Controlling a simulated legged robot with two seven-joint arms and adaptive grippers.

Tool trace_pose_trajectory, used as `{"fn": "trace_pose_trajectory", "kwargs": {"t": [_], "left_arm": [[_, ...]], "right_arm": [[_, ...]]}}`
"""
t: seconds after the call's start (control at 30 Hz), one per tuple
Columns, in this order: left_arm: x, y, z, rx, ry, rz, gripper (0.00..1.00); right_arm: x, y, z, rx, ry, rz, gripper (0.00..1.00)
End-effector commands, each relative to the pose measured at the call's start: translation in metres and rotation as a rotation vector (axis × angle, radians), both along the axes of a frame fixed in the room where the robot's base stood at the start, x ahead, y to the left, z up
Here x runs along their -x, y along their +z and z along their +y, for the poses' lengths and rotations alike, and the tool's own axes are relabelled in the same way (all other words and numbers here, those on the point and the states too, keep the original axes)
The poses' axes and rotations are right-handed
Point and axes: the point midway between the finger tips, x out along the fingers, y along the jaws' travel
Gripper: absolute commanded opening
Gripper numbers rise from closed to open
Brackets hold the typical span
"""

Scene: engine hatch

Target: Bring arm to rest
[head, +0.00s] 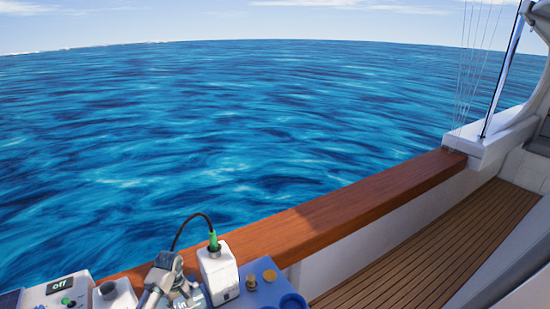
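No arm or gripper of mine can be made out for certain in the head view. A grey metal jointed piece (165,279) stands at the bottom edge, and I cannot tell what it is. It is partly cut off by the frame. A black cable (188,222) arches from behind it to a green plug (213,241) on top of a white box (218,274).
A white unit (55,292) with a small display reading "off" stands at the bottom left. A blue panel (262,290) with brass knobs is right of the white box. A wooden rail (330,215) runs diagonally beside open water. Slatted decking (430,255) at the right is clear.

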Motion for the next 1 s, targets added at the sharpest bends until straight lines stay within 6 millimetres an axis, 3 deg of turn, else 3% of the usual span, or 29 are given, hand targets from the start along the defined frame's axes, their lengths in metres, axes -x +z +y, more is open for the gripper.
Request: {"fn": "trace_pose_trajectory", "kwargs": {"t": [0.27,0.47,0.57,0.73,0.8,1.0], "left_arm": [[0.028,-0.048,-0.035,-0.004,-0.174,-0.012,0.52],[0.071,-0.091,-0.073,0.006,-0.356,-0.042,0.52],[0.102,-0.114,-0.094,0.016,-0.464,-0.067,0.52],[0.185,-0.146,-0.132,0.037,-0.674,-0.149,0.52],[0.22,-0.149,-0.139,0.033,-0.739,-0.186,0.52],[0.287,-0.14,-0.139,-0.006,-0.837,-0.255,0.52]], "right_arm": [[-0.008,0.0,0.0,0.0,0.0,-0.011,0.4],[-0.01,0.001,0.0,-0.001,0.0,-0.014,0.4],[-0.008,0.0,0.0,-0.001,0.0,-0.012,0.4],[-0.003,0.0,0.0,0.0,0.0,-0.005,0.4],[-0.002,0.0,0.0,0.0,0.0,-0.004,0.4],[-0.003,0.0,0.0,0.0,0.0,-0.004,0.4]]}}
